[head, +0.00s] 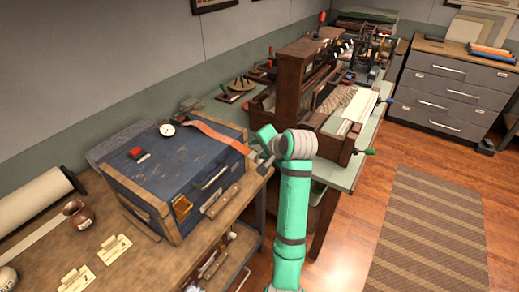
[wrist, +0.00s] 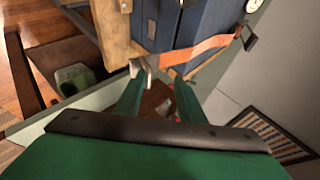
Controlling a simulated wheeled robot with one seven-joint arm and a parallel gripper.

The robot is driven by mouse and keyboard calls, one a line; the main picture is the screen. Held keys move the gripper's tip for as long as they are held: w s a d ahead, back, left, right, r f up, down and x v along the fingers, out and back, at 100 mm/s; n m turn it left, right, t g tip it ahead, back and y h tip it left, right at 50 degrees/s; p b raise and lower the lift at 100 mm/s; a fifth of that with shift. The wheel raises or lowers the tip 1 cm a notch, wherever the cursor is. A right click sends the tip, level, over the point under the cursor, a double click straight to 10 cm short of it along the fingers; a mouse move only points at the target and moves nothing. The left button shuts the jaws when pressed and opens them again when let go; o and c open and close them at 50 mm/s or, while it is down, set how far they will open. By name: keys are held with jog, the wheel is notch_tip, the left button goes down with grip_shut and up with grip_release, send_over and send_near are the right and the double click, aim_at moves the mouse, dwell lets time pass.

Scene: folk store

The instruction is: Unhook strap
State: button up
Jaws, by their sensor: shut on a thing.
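The orange strap (head: 215,134) runs over the right end of the blue trunk (head: 170,180) toward my gripper (head: 258,159). In the wrist view the strap (wrist: 205,48) crosses the trunk (wrist: 190,20) from a dark buckle-like piece (wrist: 250,42) to its near end. That end lies between the fingertips of my gripper (wrist: 156,84), which is shut on it. A pale metal piece (wrist: 139,70) shows beside the left finger. Whether the strap's end still touches a hook is hidden by the fingers.
A round dial (head: 167,129) and a small red item (head: 137,152) sit on the trunk. The wooden bench (head: 150,262) carries tags and a brown pot (head: 76,212). A green table (head: 345,178) with a wooden loom-like machine (head: 305,75) stands right.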

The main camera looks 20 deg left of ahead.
jog(key=v, duration=1)
jog(key=shift+s+d+r, duration=0.2)
jog(key=shift+r, duration=0.05)
jog(key=shift+f, duration=0.1)
